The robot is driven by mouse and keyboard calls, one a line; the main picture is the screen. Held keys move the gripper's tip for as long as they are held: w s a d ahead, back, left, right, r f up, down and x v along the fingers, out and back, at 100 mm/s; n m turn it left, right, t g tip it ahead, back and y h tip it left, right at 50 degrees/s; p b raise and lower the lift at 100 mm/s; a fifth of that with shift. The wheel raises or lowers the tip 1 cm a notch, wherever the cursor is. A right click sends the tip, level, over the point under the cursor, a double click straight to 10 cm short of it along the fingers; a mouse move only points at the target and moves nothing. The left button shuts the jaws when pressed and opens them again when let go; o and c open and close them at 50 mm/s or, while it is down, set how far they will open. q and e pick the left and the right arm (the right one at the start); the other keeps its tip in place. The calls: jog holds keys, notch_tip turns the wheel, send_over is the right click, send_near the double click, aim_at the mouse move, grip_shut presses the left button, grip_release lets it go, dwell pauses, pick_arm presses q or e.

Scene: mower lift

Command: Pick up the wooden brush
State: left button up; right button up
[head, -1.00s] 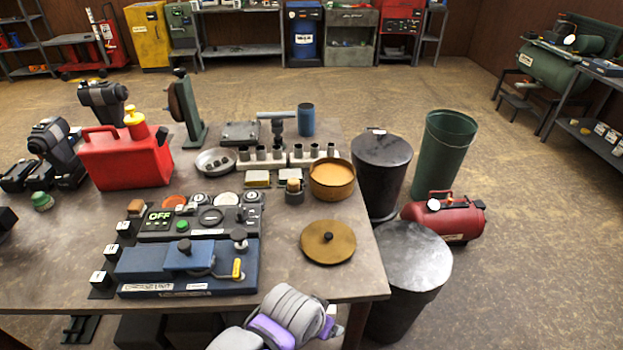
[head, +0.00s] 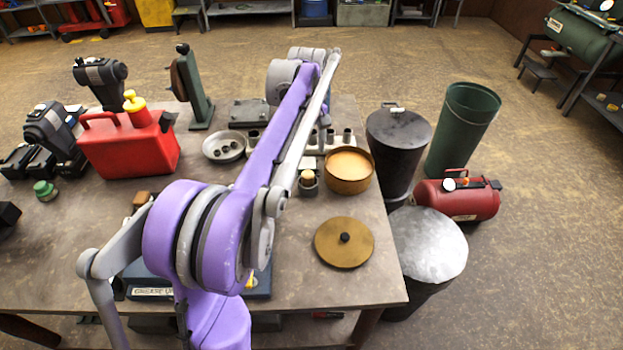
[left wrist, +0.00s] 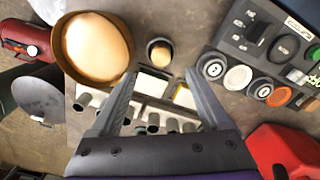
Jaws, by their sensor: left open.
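What I take for the wooden brush (head: 307,176) stands in a small dark round holder, only its pale rounded wooden top showing. It also shows in the left wrist view (left wrist: 160,51), where it lies just beyond and between the fingertips. My left gripper (left wrist: 160,74) is open and empty, its two dark fingers spread to either side below the brush in that picture. In the head view my purple left arm reaches across the table and hides most of the gripper. My right gripper is not in view.
Next to the brush stands a round tan container (head: 349,181) with pale contents. A brown lid (head: 344,242) lies nearer on the table. Pale blocks (left wrist: 152,83) and short grey cylinders sit close to the fingers. A red can (head: 130,152) stands at left. Bins stand right of the table.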

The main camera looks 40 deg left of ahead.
aim_at(308, 174)
pick_arm(q)
notch_tip(308, 174, down, 3)
jog(key=shift+s+r, duration=0.1)
jog(key=shift+s, duration=0.05)
notch_tip(308, 174, down, 6)
jog(key=shift+a+r, duration=0.1)
grip_shut()
dwell(0.5)
